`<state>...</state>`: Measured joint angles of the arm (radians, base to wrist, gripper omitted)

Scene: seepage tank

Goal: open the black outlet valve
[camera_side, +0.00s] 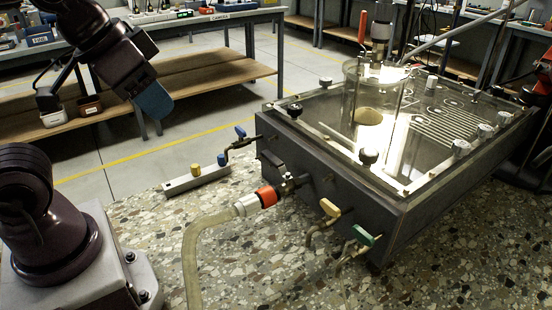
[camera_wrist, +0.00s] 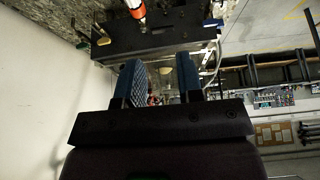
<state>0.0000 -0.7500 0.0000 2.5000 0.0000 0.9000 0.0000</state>
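A dark grey tank (camera_side: 335,195) with a clear lid stands on the speckled worktop. On its near left side, a black valve (camera_side: 290,183) sits behind an orange coupling (camera_side: 267,195) that joins a clear hose. A dark lever-like part (camera_side: 269,159) shows just above it; I cannot tell its exact position. My gripper (camera_wrist: 160,66) is open, its two blue-padded fingers apart with nothing held. In the side view a blue finger pad (camera_side: 153,101) hangs at upper left, well apart from the valve. The orange coupling (camera_wrist: 137,8) also shows at the top of the wrist view.
Yellow (camera_side: 330,208) and green (camera_side: 364,236) tap handles stick out of the tank's front. A blue-handled tap (camera_side: 240,132) is at its left corner. A pale bar with blue and yellow knobs (camera_side: 196,176) lies left of the tank. The hose (camera_side: 190,262) crosses the worktop.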

